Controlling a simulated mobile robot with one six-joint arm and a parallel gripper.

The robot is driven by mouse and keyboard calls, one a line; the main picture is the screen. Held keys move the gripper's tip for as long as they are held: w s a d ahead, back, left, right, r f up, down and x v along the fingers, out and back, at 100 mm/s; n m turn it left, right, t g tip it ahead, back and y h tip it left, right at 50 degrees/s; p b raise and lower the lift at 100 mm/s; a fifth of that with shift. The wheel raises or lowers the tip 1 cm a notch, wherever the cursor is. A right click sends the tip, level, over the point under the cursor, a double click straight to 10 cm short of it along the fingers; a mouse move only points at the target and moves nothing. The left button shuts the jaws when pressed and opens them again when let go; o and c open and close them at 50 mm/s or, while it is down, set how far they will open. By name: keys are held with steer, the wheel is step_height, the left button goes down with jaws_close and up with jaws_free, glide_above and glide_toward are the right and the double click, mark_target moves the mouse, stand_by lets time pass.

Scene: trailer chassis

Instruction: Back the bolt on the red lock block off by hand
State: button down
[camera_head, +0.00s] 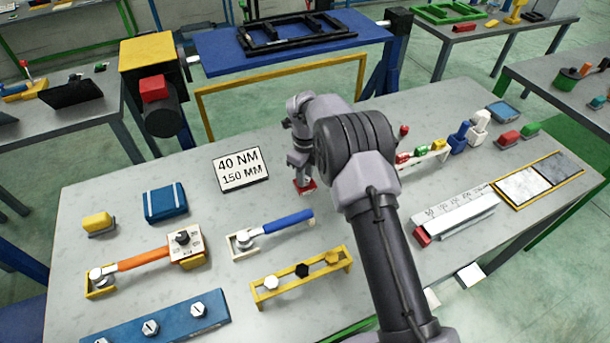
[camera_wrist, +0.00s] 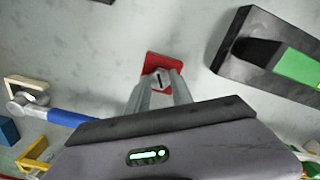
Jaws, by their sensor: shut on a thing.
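The red lock block (camera_head: 305,187) sits on the grey bench, partly hidden by my wrist in the head view. In the wrist view the red block (camera_wrist: 163,60) shows just beyond my fingertips. The bolt (camera_wrist: 157,77) has a grey head with a dark mark and is at the block's near side. My gripper (camera_wrist: 159,88) is shut on the bolt head, one finger on each side. In the head view my gripper (camera_head: 303,180) points down at the block. The bolt's shank is hidden.
A sign reading 40 NM 150 MM (camera_head: 240,169) stands left of my gripper. A blue-handled wrench (camera_head: 288,222) and a yellow rack (camera_head: 302,277) with bolts lie nearer. A dark box with a green patch (camera_wrist: 300,67) is at right in the wrist view.

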steer(key=shift+n, duration=0.3)
